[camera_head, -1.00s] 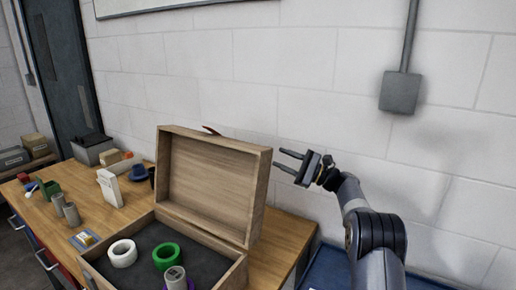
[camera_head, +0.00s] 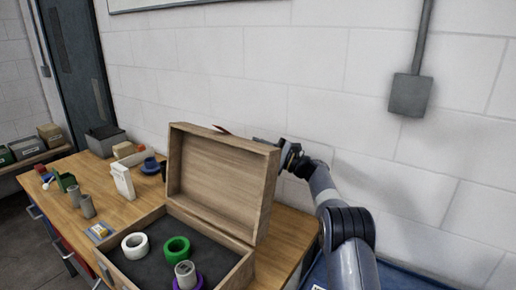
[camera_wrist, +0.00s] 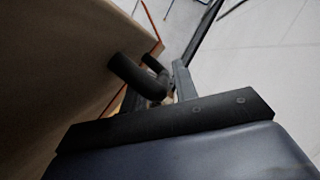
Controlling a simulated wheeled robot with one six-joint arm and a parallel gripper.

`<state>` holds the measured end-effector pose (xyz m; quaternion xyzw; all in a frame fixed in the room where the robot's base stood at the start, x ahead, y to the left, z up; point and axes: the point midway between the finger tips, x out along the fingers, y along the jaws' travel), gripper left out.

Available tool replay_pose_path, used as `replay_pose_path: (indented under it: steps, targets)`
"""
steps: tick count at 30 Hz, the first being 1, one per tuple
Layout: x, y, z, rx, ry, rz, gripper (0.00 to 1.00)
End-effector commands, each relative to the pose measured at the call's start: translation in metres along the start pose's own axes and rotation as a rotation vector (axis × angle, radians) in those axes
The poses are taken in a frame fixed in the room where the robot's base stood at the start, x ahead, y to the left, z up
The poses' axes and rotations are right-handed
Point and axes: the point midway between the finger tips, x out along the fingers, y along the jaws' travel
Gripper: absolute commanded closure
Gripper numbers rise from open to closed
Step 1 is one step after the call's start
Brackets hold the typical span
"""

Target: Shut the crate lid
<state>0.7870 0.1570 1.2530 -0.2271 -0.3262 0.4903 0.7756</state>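The wooden crate (camera_head: 203,229) stands open on the table, with its lid (camera_head: 222,186) raised about upright at the back right. Inside the crate are a white ring (camera_head: 135,246), a green ring (camera_head: 176,249), a grey cylinder (camera_head: 185,273) and a purple ring (camera_head: 174,283). My gripper reaches in behind the lid's right edge, and the lid hides its fingertips in the head view. In the wrist view, the lid's tan outer face (camera_wrist: 62,62) fills the left side, close to my dark gripper parts (camera_wrist: 155,82). Finger spread and any contact are unclear.
A white wall stands close behind the lid and my arm. Left of the crate, the wooden table (camera_head: 137,211) holds grey cylinders (camera_head: 87,206), a white box (camera_head: 123,182), a blue cup (camera_head: 151,166) and other small items. A reddish strip (camera_head: 221,130) shows above the lid.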

Motion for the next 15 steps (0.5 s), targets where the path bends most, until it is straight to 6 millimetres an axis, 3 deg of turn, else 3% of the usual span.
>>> replay_pose_path:
  steps: [10,15]
  targets:
    - [-0.0002,-0.0003,0.0002,0.000,0.000,0.000,1.00]
    - [-0.0002,-0.0005,0.0004,0.000,0.000,0.000,1.00]
